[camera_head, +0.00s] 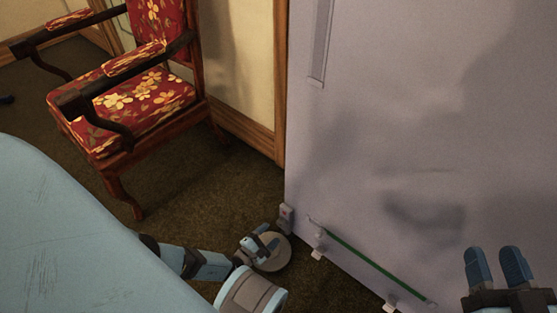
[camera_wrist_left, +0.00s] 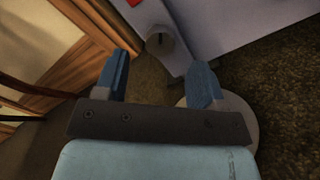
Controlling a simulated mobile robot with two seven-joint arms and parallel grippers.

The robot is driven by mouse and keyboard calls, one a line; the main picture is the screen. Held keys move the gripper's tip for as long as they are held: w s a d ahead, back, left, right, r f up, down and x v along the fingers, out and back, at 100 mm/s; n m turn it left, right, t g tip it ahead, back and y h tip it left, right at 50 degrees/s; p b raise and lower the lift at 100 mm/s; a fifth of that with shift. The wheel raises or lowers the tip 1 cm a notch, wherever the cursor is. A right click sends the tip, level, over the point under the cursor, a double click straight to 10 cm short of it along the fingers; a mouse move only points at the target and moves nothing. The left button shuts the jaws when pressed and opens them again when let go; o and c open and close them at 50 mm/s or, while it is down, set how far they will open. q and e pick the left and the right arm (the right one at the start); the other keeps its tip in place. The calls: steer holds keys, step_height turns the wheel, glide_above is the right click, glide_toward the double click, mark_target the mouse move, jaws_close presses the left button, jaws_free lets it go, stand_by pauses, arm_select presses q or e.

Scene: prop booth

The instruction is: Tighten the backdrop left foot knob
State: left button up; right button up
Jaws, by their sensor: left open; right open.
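The backdrop (camera_head: 400,130) is a large pale lavender panel standing upright. At its lower left corner is a small grey bracket (camera_head: 286,214), with a round grey foot disc (camera_head: 279,261) on the carpet; the disc also shows in the left wrist view (camera_wrist_left: 240,112). A grey round knob (camera_wrist_left: 160,43) with a dark mark shows in the left wrist view, beyond and between my fingertips. My left gripper (camera_head: 262,243) is open above the disc; its fingers (camera_wrist_left: 160,82) appear apart from the knob. The knob is not clear in the head view. My right gripper (camera_head: 497,266) is open and empty before the panel.
A red floral armchair (camera_head: 130,100) stands at the upper left by the wall. A green strip (camera_head: 370,263) with white clips (camera_head: 319,246) runs along the panel's lower part. Brown carpet (camera_head: 215,190) lies free between chair and panel.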

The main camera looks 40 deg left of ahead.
mark_target(280, 225)
arm_select(q)
steer(key=w, duration=0.3)
steer(key=w+b, duration=0.1)
steer(key=w, duration=0.1)
steer(key=shift+d, duration=0.3)
steer(key=c, duration=0.9)
